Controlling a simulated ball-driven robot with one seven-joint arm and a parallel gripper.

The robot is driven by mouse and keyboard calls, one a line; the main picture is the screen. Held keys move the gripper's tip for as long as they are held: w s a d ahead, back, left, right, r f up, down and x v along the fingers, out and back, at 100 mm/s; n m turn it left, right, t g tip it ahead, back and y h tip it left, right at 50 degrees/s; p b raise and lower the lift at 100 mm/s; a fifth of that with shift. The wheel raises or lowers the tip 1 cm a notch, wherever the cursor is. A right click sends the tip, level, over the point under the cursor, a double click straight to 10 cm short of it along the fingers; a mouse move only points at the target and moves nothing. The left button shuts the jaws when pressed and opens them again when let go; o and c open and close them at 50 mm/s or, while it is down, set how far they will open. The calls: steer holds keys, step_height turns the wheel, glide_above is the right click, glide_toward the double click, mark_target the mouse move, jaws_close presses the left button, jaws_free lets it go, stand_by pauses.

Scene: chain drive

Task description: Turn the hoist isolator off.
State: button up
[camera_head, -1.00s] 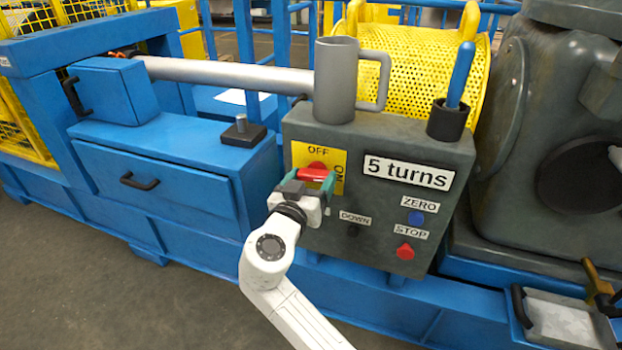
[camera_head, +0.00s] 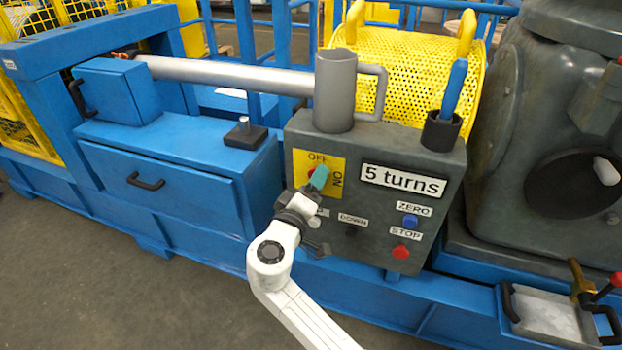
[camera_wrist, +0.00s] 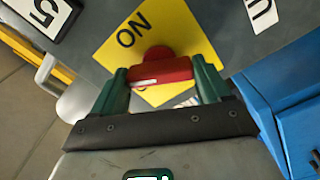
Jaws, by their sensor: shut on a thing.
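The hoist isolator is a red handle (camera_wrist: 162,72) on a yellow plate (camera_head: 332,185), on the front of the grey control box. The plate reads OFF at its top and ON down its right side. My gripper (camera_head: 315,177) is shut on the red handle, with a green finger on each side of it in the wrist view. The handle sits at a slant to the plate's edges. In the head view the fingers and wrist hide most of the handle.
The grey control box (camera_head: 385,247) carries a "5 turns" display (camera_head: 403,182), a blue ZERO button (camera_head: 410,221), a red STOP button (camera_head: 400,251) and a dark DOWN button (camera_head: 351,231). A grey mug (camera_head: 334,95) and a blue-handled tool in a black cup (camera_head: 440,131) stand on top.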

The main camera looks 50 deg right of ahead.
steer(key=shift+w+r+n+p, duration=0.15)
steer(key=shift+n+p, duration=1.7)
steer(key=shift+n, duration=0.95)
steer(key=o, duration=1)
steer(key=shift+d, duration=0.1)
steer(key=shift+f, duration=0.2)
steer(key=v, duration=1.1)
steer(key=shift+p, duration=0.35)
